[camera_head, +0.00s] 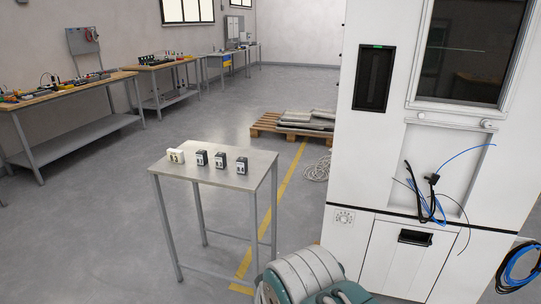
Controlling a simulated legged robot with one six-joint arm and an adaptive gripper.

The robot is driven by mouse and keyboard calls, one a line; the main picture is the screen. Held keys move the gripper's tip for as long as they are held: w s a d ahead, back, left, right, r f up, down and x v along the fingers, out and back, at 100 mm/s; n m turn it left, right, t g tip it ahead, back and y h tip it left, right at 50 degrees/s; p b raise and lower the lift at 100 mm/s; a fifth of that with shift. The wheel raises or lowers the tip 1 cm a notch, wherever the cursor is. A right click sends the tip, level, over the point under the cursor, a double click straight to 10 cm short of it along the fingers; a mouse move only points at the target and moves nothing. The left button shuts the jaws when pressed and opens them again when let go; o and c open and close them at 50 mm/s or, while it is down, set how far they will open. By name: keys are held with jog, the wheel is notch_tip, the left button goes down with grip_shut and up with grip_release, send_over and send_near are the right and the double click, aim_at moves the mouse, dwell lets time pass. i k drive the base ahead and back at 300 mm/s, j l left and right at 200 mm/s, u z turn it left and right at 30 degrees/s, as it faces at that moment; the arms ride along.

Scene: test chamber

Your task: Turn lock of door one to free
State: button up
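The white test chamber (395,150) stands at the right. Its upper door has a dark window (470,55) in a pale frame. Two small pale fittings sit under the window, a smaller left one and a round right one (487,124). A lower panel with a black recessed handle (415,237) is near the floor. I cannot tell which door is door one or what state its lock is in. A teal and grey rounded part of my arm shows at the bottom centre. My gripper is not in view.
A small metal table (225,168) with several small blocks (201,158) stands left of the chamber. Black and blue cables (430,190) hang from the chamber's recess, and a coil (518,268) is at lower right. A pallet (290,126) lies behind. Workbenches (70,88) line the left wall.

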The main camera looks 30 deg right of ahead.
aim_at(485, 123)
jog(key=z, duration=2)
